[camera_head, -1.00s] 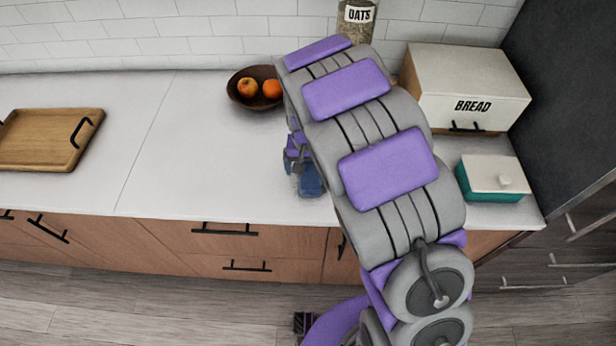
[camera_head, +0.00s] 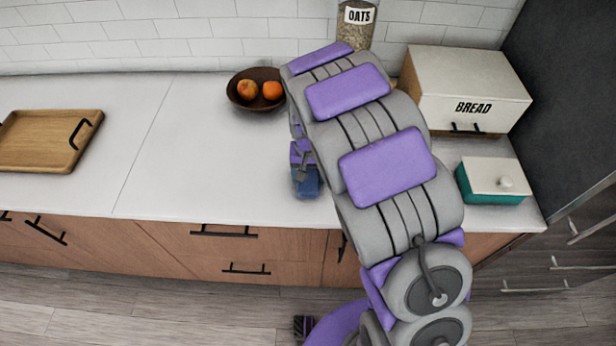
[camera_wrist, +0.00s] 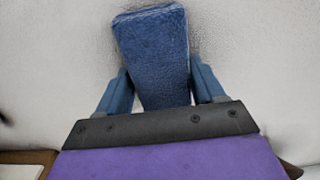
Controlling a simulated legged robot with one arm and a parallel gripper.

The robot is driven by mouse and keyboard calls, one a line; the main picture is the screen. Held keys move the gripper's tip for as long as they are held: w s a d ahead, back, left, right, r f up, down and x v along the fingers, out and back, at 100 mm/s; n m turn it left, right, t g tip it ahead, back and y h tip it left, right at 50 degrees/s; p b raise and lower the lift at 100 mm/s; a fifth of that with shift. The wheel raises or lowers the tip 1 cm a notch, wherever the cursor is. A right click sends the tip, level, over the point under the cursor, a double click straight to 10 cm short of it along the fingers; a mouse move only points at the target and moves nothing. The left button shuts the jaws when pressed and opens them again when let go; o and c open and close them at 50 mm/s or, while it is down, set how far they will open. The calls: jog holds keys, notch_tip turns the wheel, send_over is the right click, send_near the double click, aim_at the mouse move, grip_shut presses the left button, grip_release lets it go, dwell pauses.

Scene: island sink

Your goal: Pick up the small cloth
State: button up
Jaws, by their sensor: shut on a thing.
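The small cloth (camera_wrist: 155,55) is a blue folded piece in the wrist view, between the two blue-grey fingers of my gripper (camera_wrist: 160,88). The fingers are shut on its sides, and its far end sticks out beyond them. In the head view a bit of the blue cloth (camera_head: 307,188) shows near the counter's front edge, beside my gripper (camera_head: 303,168). My arm hides much of that spot. I cannot tell whether the cloth touches the counter.
The white counter (camera_head: 220,150) is clear to the left. A wooden bowl (camera_head: 240,97) with fruit stands behind. A wooden board (camera_head: 40,140) lies far left. An oats jar (camera_head: 357,30), a bread box (camera_head: 465,85) and a teal butter dish (camera_head: 492,190) stand behind and right.

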jog(key=shift+d, duration=0.5)
jog(key=shift+a+r, duration=0.15)
jog(key=shift+r, duration=0.3)
jog(key=r, duration=0.1)
jog(key=r+p, duration=0.1)
jog(key=shift+a+r, duration=0.35)
jog(key=s+a+r+p, duration=0.1)
jog(key=s+p, duration=0.1)
jog(key=s, duration=1.4)
jog(key=shift+r+p, duration=0.2)
jog(key=shift+p, duration=0.1)
jog(key=shift+a, duration=0.1)
